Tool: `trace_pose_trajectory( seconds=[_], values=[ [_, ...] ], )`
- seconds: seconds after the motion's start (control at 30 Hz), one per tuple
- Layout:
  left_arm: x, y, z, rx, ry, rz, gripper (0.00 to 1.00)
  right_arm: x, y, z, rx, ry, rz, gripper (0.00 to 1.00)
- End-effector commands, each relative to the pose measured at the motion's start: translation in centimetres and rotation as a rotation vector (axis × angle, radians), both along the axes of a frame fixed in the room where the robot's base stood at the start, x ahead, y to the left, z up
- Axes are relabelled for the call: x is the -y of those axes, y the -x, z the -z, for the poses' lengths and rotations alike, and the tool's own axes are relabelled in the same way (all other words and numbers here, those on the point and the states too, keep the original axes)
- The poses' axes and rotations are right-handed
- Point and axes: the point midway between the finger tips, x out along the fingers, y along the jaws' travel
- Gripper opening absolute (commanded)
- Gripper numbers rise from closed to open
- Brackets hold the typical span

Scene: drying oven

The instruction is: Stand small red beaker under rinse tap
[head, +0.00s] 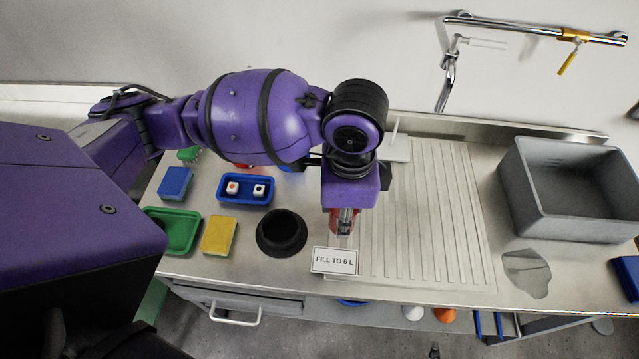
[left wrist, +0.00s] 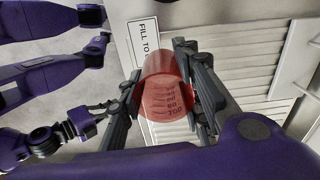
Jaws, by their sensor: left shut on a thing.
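The small red beaker (left wrist: 165,90) is translucent with volume marks and sits between the two fingers of my left gripper (left wrist: 160,95) in the left wrist view. The gripper is shut on it. In the head view my left gripper (head: 345,222) points down behind the "FILL TO 6 L" sign, at the left edge of the ribbed drainboard, and the red beaker (head: 336,222) shows only partly. I cannot tell whether the beaker touches the surface. The tap (head: 446,85) with its yellow lever (head: 572,58) is on the wall at the upper right, well away from the gripper.
A grey basin (head: 530,205) stands on the right of the counter, with a puddle (head: 526,272) in front. A black round holder (head: 281,233), a yellow sponge (head: 219,235), green tray (head: 175,232) and blue tray (head: 246,202) lie left. The sign (head: 335,261) stands in front.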

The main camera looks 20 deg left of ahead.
Motion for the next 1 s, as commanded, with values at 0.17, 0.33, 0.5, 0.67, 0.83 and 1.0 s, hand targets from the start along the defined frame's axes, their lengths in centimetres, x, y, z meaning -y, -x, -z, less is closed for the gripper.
trace_pose_trajectory(
  seconds=[0.17, 0.33, 0.5, 0.67, 0.83, 1.0],
  values=[
    [0.0, -0.2, -0.2, 0.005, 0.001, 0.076, 0.17, -0.2, -0.2, -0.1, 0.004, -0.005, 0.004, 0.0],
    [-0.8, -0.6, 0.3, 0.002, -0.001, 0.078, 0.17, 0.0, 0.0, 0.1, 0.0, -0.002, 0.005, 0.0],
    [-3.8, -2.5, 2.1, -0.003, -0.004, 0.072, 0.17, 0.2, 0.5, 0.6, -0.011, 0.003, 0.001, 0.0],
    [-7.1, -4.8, 3.8, -0.004, -0.004, 0.072, 0.17, 0.2, 0.7, 0.8, -0.014, 0.005, 0.001, 0.0],
    [-9.4, -6.4, 6.9, -0.005, -0.002, 0.075, 0.17, 0.3, 0.9, 1.2, -0.019, 0.006, 0.003, 0.0],
    [-10.7, -7.4, 8.7, -0.001, 0.0, 0.077, 0.17, 0.5, 0.9, 1.2, -0.018, 0.009, 0.004, 0.0]
  ],
)
